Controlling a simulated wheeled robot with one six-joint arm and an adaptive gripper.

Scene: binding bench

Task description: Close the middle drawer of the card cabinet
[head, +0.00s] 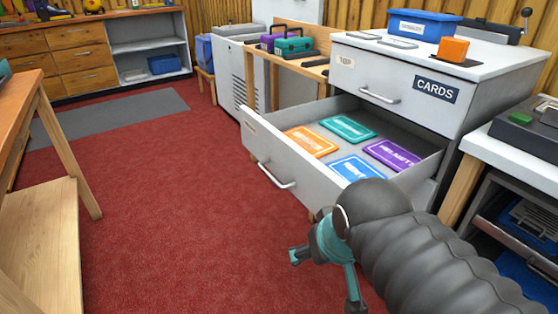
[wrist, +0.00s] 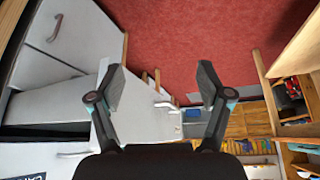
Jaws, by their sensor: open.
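The grey-white card cabinet (head: 440,110) stands at the right in the head view. Its middle drawer (head: 262,160) is pulled far out, with a silver bar handle (head: 277,176) on its front. Several coloured cards lie inside, among them an orange card (head: 311,142) and a purple card (head: 392,155). The upper drawer (head: 352,78), with a TOP label, is shut. My gripper (head: 325,280) is open and empty, in front of and to the right of the drawer handle in the picture. In the wrist view, the drawer's handle (wrist: 165,105) shows between my spread fingers (wrist: 160,75), apart from them.
A blue box (head: 424,26) and an orange block (head: 453,50) sit on the cabinet top. A white-topped bench (head: 520,152) stands at the right. A wooden table (head: 45,190) stands at the left. The red carpet (head: 165,220) between them is clear.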

